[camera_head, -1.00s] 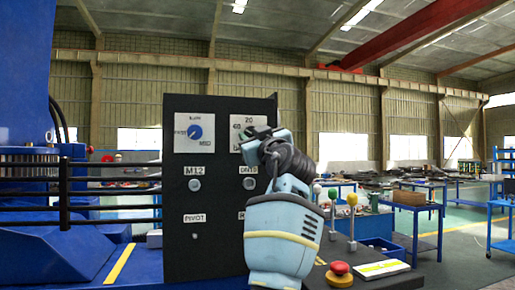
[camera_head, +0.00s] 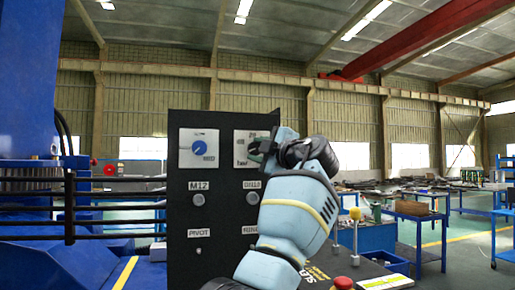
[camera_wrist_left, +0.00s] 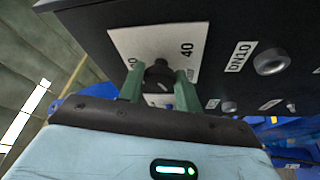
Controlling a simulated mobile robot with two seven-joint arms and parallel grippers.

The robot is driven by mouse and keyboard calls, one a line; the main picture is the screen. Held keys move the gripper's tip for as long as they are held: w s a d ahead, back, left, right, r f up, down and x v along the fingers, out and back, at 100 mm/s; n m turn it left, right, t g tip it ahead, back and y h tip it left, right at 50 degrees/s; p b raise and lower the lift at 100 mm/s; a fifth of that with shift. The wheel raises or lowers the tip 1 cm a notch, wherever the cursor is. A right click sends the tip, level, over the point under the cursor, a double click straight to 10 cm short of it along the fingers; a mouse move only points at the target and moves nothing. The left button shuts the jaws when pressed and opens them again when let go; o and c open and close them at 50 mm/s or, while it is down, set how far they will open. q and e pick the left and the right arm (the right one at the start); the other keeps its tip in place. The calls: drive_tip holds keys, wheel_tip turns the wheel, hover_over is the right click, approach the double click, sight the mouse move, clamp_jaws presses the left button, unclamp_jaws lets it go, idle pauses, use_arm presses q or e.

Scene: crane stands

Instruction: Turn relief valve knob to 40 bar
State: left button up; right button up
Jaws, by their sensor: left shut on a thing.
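The relief valve knob (camera_wrist_left: 158,74) is dark and round, on a white scale plate (camera_wrist_left: 168,42) in the left wrist view. The plate shows "40" at its right and "20" at its left. My left gripper (camera_wrist_left: 160,88) has its two green fingers on either side of the knob, shut on it. In the head view the left gripper (camera_head: 262,148) is at the panel's upper right, in front of the plate (camera_head: 240,138), and hides the knob there. The knob's pointer is not clear. My right gripper is not in view.
The black control panel (camera_head: 180,225) also bears a blue knob (camera_head: 199,147) on a second plate, and round buttons under labels. A yellow-topped lever (camera_head: 355,214) and a red button (camera_head: 343,283) stand at the right, near my arm. Blue worktables stand behind.

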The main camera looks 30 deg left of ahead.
use_arm(q)
drive_tip(key=shift+n+h, duration=0.3)
drive_tip(key=shift+n, duration=0.3)
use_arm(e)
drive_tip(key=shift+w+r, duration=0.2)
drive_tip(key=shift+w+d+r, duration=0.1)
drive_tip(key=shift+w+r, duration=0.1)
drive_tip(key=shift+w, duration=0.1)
use_arm(q)
drive_tip(key=o, duration=0.9)
drive_tip(key=shift+o, duration=0.2)
drive_tip(key=shift+d, duration=0.1)
drive_tip(key=b+v, duration=0.1)
drive_tip(key=v, duration=0.6)
drive_tip(key=shift+d, duration=0.35)
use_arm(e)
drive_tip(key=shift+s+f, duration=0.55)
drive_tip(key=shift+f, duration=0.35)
use_arm(q)
drive_tip(key=shift+s, duration=0.1)
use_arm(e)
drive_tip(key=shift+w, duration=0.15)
